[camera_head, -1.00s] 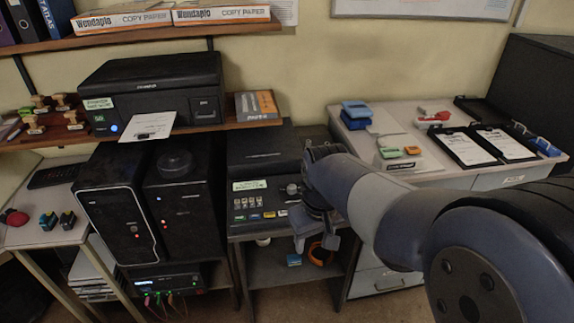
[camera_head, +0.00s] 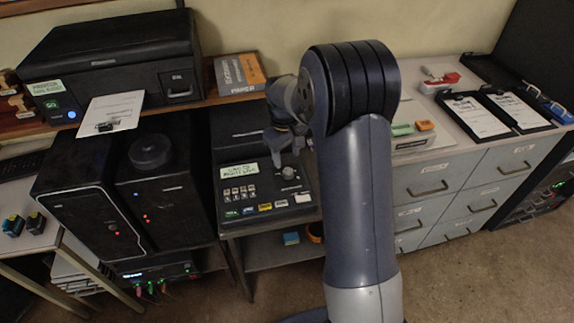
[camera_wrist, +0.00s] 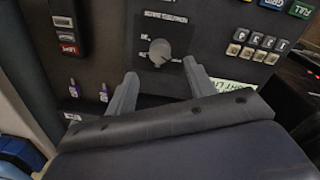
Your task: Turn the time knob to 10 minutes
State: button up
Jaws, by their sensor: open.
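The dark console (camera_head: 262,202) stands on a small table at the middle of the head view. A grey round knob (camera_head: 289,172) sits on its panel, right of a pale lit display (camera_head: 239,171). In the wrist view the knob (camera_wrist: 159,51) sits on a black plate with small white lettering, too blurred to read. A light pointer mark shows on the knob, but its setting is unclear. My gripper (camera_wrist: 160,68) is open, its two fingers on either side of and short of the knob, apart from it. In the head view my gripper (camera_head: 285,150) hangs above the console.
Number keys (camera_head: 240,192) and coloured buttons (camera_head: 265,207) lie on the panel beside the knob. Black towers (camera_head: 150,190) are to the left; a drawer cabinet (camera_head: 430,185) is to the right.

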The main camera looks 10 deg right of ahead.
aim_at(288, 170)
notch_tip(288, 170, down, 6)
jog(key=shift+d+r, duration=0.1)
jog(key=shift+d, duration=0.05)
jog(key=shift+c, duration=0.2)
jog(key=c, duration=0.9)
